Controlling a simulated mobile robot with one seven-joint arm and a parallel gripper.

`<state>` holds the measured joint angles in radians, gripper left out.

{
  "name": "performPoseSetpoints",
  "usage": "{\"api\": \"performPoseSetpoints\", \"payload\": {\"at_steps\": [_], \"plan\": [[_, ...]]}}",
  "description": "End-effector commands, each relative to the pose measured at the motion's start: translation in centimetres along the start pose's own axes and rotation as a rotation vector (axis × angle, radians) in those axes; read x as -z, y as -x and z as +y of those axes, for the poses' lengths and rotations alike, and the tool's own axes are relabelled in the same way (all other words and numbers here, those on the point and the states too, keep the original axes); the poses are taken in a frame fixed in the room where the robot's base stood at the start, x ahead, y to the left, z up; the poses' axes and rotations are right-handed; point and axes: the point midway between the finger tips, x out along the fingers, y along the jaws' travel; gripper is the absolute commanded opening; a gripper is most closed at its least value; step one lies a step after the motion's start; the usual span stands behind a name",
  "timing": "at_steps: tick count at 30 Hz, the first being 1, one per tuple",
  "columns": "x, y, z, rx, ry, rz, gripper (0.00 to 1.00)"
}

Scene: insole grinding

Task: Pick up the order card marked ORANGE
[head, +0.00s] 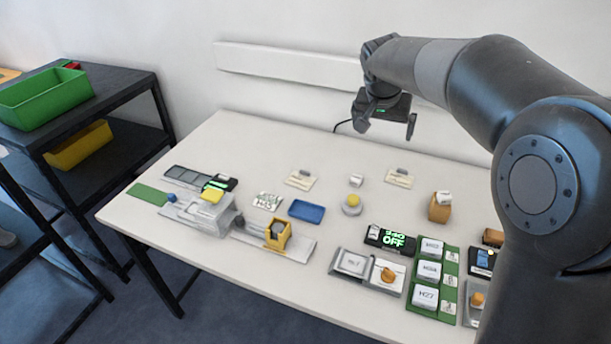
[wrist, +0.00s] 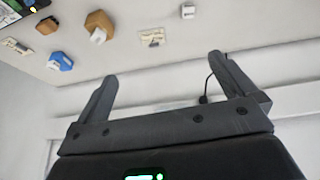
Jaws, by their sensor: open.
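I cannot read the word ORANGE on anything. Small pale cards lie toward the back of the table: one left of centre (head: 301,180) and one right of centre (head: 399,177). In the wrist view a pale card (wrist: 152,37) lies beyond my fingers, and another (wrist: 18,46) is at the far left; their print is too small to read. My gripper (head: 387,121) is open and empty, raised above the back of the table near the wall. Its two spread fingers also show in the wrist view (wrist: 162,70), with nothing between them.
The white table (head: 240,140) holds a grey machine (head: 205,215), a blue tray (head: 306,211), a display reading OFF (head: 391,238) and a green rack (head: 433,280) of white boxes. A dark shelf with a green bin (head: 45,100) stands left. My arm hides the table's right end.

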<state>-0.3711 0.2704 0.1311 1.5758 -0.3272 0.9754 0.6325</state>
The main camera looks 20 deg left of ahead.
Motion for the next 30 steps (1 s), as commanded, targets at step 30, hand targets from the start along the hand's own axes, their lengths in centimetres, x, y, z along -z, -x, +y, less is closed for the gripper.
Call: {"api": "performPoseSetpoints", "payload": {"at_steps": [30], "plan": [[-0.6, -21.3, -25.8, 0.012, -0.097, -0.023, 1.00]]}}
